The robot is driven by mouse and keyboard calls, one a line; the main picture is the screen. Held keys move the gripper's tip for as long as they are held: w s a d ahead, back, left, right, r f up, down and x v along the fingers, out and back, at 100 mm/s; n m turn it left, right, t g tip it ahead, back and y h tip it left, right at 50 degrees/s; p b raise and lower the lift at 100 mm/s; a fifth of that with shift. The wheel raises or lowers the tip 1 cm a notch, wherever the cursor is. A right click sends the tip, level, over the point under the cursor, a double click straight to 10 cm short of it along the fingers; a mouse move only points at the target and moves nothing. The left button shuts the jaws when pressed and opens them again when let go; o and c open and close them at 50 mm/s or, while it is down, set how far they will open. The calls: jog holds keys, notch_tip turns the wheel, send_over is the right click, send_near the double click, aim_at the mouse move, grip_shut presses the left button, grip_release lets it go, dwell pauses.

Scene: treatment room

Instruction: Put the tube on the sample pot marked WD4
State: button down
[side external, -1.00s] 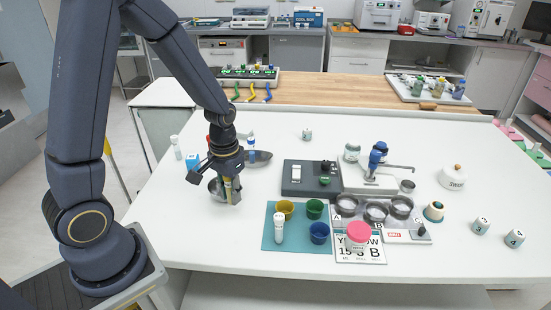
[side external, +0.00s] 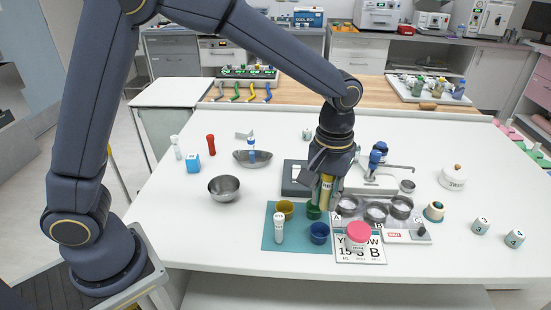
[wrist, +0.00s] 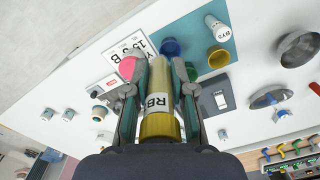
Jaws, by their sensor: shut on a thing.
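My gripper (side external: 322,178) is shut on a yellow-capped tube (wrist: 160,100) and holds it upright above the table, by the green cup and the metal rings. The tube's label reads "RB" in the wrist view, with the rest turned out of sight; its yellow side also shows in the side view (side external: 326,190). A pot with a pink lid (side external: 358,232) stands on the printed card, right of and nearer the camera than my gripper. Its small label is too blurred to read. The pink lid also shows beside my left finger in the wrist view (wrist: 127,65).
A teal mat (side external: 270,240) carries yellow, green and blue cups (side external: 319,232) and a white tube (side external: 279,228). Metal rings (side external: 376,211) on a base stand close right of my gripper. A steel bowl (side external: 224,187) sits left. The table's front left is clear.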

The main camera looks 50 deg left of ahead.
jog(key=w+d+f, duration=0.2)
jog(key=w+f, duration=0.2)
jog(key=w, duration=0.3)
send_over(359, 229)
jog(key=f, duration=0.4)
jog(key=shift+s+f, duration=0.2)
jog(key=shift+f, duration=0.1)
jog(key=shift+w+f, duration=0.2)
jog(key=shift+f, duration=1.55)
jog(key=shift+f, duration=0.1)
jog(key=c, duration=1)
grip_release()
